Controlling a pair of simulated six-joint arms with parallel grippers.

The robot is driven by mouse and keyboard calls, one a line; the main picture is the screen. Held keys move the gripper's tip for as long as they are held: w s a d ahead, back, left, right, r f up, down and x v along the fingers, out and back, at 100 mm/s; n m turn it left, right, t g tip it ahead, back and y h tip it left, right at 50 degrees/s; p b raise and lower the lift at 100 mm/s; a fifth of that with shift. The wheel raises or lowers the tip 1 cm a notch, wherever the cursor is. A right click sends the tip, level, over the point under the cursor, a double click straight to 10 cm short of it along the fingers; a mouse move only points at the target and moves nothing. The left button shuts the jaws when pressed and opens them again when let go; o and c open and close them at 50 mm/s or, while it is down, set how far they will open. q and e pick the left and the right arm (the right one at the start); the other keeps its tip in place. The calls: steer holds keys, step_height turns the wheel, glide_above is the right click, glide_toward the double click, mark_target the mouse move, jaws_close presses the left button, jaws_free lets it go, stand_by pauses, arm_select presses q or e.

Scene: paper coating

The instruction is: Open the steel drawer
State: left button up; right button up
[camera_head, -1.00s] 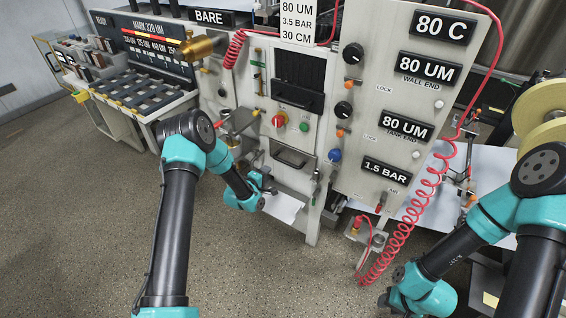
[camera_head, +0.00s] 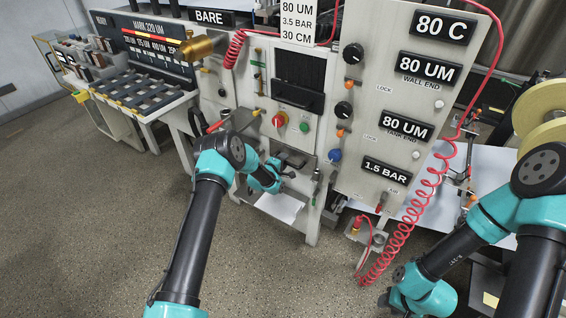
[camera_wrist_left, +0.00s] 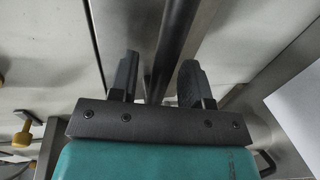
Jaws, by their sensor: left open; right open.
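The steel drawer (camera_head: 309,166) is in the lower middle of the machine front, its front looking flush with the panel. Its dark bar handle (camera_wrist_left: 172,40) runs between the fingers of my left gripper (camera_wrist_left: 157,80) in the left wrist view. Those fingers are open, one on each side of the bar with gaps. In the head view my left gripper (camera_head: 286,173) is at the drawer front and partly hides it. My right gripper (camera_head: 386,299) is low at the right, away from the drawer, small and hard to make out.
A white sheet (camera_head: 280,207) lies below the drawer. Red and green knobs (camera_head: 279,120) sit above it, and a blue knob (camera_head: 335,155) to its right. A coiled red hose (camera_head: 412,215) hangs further right. The floor at the lower left is clear.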

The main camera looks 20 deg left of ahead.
arm_select(q)
steer(key=shift+w, duration=0.1)
steer(key=shift+c, duration=0.2)
jaws_close()
stand_by(0.4)
